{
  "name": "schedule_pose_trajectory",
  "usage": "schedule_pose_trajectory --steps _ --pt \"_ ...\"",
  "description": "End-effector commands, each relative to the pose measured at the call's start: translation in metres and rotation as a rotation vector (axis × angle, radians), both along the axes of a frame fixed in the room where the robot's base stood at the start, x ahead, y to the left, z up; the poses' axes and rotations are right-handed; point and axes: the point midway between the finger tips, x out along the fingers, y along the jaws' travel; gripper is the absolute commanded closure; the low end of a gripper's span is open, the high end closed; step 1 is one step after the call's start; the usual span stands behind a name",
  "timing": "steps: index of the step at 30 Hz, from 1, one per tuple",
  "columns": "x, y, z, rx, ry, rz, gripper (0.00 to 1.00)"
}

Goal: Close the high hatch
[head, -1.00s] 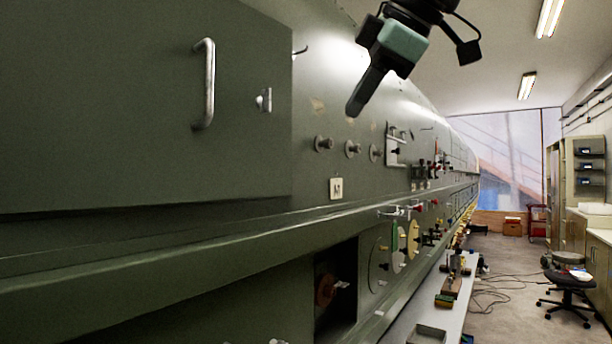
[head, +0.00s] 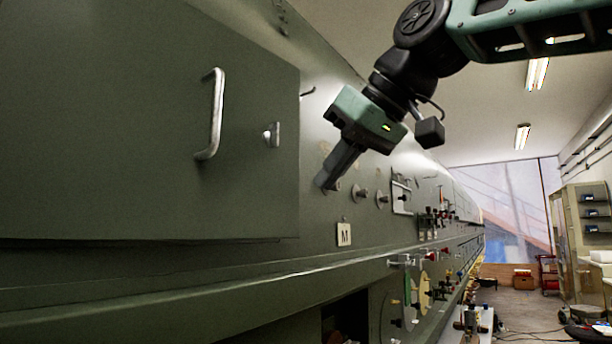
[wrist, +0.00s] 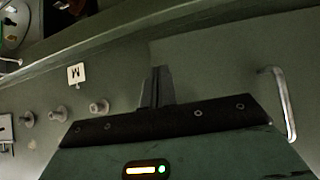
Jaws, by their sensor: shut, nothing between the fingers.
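The high hatch (head: 130,150) is a large flat green panel with a metal handle (head: 212,115) and a small latch (head: 272,134) near its right edge. It fills the left of the head view. Its lower and right edges seem to stand out from the fuselage skin, but I cannot tell how far. My gripper (head: 326,184) is shut and empty, pointing down and left, just right of the hatch's right edge in the picture. In the wrist view the closed fingers (wrist: 159,72) point at green skin, with the handle (wrist: 282,105) to their right.
Several round knobs (head: 361,195), an "M" label (head: 344,235) and a bracket (head: 401,196) sit on the fuselage right of the hatch. A long ledge (head: 250,275) runs below it.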

Motion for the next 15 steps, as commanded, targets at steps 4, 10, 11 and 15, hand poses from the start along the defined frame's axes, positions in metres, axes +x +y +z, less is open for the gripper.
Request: schedule_pose_trajectory --steps 4,10,11,15 --pt "0.017 0.017 -0.005 -0.001 0.001 0.001 1.0" --pt "0.031 0.032 -0.006 -0.001 -0.001 0.0 1.0" --pt "0.032 0.033 -0.007 0.0 0.0 -0.001 1.0" --pt "0.035 0.035 -0.008 0.0 -0.001 -0.001 1.0"
